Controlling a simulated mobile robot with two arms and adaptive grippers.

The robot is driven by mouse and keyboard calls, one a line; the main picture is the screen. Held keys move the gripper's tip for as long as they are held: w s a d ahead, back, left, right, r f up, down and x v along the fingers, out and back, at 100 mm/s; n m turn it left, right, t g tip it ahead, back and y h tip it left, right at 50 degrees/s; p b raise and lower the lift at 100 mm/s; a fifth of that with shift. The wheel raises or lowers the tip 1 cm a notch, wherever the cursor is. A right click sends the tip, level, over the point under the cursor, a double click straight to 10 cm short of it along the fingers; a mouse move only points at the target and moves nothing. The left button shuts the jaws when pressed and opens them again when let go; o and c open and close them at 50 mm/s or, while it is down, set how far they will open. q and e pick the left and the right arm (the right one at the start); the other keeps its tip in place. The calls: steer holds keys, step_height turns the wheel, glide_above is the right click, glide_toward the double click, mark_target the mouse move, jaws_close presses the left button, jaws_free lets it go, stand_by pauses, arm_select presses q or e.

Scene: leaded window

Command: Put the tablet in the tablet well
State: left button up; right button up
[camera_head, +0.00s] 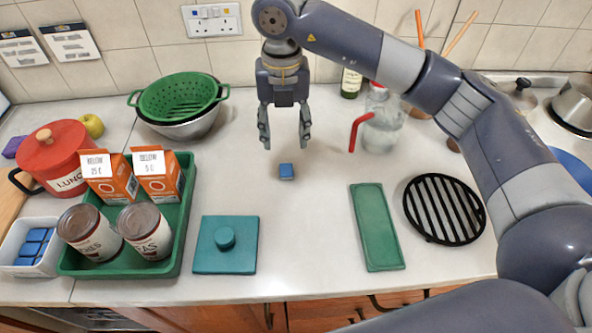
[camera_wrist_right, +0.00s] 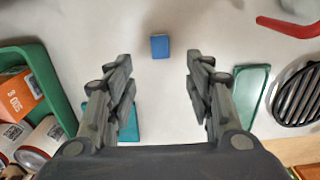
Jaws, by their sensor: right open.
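A small blue tablet (camera_head: 286,171) lies on the pale worktop, just below and apart from my right gripper (camera_head: 285,143). It also shows in the wrist view (camera_wrist_right: 160,46), ahead of and between the fingertips. The right gripper is open and empty, fingers pointing down. No part is labelled as the tablet well. A teal square block (camera_head: 205,261) with a round feature in its middle lies front left of the tablet. A shallow green rectangular tray (camera_head: 376,228) lies empty to the right. I cannot tell which is the well. My left gripper is not in view.
A green tray (camera_head: 187,215) with cans and orange cartons stands left, beside a white box (camera_head: 50,262) of blue tablets. A red pot (camera_head: 60,150), a colander (camera_head: 180,97), a red-handled glass jug (camera_head: 382,125) and a black grill (camera_head: 444,208) surround the clear middle.

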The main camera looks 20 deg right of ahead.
steer(key=p, duration=0.1)
glide_above(286, 167)
steer(key=f, duration=0.5)
steer(key=shift+s+f, duration=0.15)
steer(key=shift+s, duration=0.2)
steer(key=shift+f+p, duration=0.35)
steer(key=f, duration=0.1)
steer(key=f+p, duration=0.1)
steer(key=f, duration=0.1)
steer(key=shift+w+f, duration=0.25)
steer(key=shift+f, duration=0.5)
steer(key=shift+c, duration=0.3)
steer(key=c, duration=0.9)
steer(key=shift+r, duration=0.1)
